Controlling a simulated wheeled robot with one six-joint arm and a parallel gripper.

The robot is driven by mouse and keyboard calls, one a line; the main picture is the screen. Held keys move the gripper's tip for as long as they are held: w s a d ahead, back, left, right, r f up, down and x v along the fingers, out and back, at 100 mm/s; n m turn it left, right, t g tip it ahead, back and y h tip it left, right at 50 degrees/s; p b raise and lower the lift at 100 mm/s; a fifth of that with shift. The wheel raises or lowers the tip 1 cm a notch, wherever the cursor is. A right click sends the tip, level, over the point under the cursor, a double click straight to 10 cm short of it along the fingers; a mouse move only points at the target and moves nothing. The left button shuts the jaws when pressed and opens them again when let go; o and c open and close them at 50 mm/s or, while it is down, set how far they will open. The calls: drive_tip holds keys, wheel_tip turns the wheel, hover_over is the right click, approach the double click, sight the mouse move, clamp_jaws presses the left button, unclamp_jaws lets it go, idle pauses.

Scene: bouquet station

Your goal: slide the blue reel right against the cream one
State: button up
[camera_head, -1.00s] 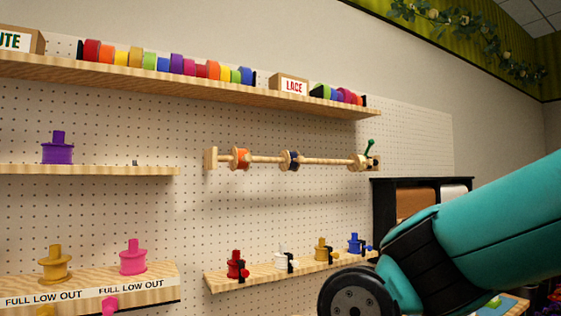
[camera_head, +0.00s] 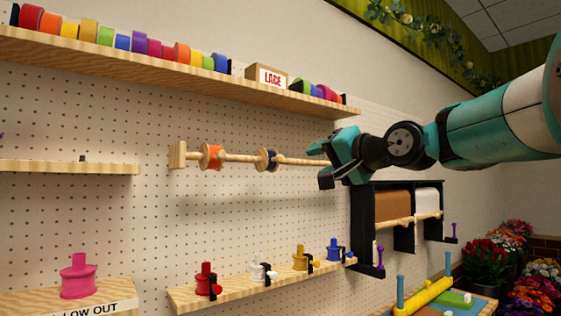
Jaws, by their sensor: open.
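The blue reel (camera_head: 267,160), dark blue with pale wooden flanges, sits around the middle of a horizontal wooden rod (camera_head: 232,157) on the pegboard wall. An orange reel (camera_head: 211,157) is on the same rod further left, apart from the blue one. My gripper (camera_head: 322,165) is open at the rod's right part, with bare rod between it and the blue reel. The rod's right end and the cream reel are hidden behind my gripper.
A long shelf (camera_head: 170,68) of ribbon rolls and a LACE box (camera_head: 266,77) runs above the rod. A black rack (camera_head: 362,225) with brown and white rolls stands below my gripper.

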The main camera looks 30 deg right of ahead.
sight(282, 157)
drive_tip(key=shift+m+t+h, duration=0.3)
drive_tip(key=w+p, duration=0.2)
drive_tip(key=w, duration=0.3)
drive_tip(key=w+r+p, duration=0.1)
drive_tip(key=w+p, duration=0.2)
drive_tip(key=w, duration=0.2)
drive_tip(key=w+d+r+p, duration=0.1)
drive_tip(key=w+p, duration=0.1)
drive_tip(key=w, duration=0.3)
drive_tip(key=shift+w, duration=0.3)
drive_tip(key=shift+w+f+p, duration=0.15)
drive_tip(key=shift+w+p, duration=0.2)
drive_tip(key=shift+w, duration=0.25)
clamp_jaws()
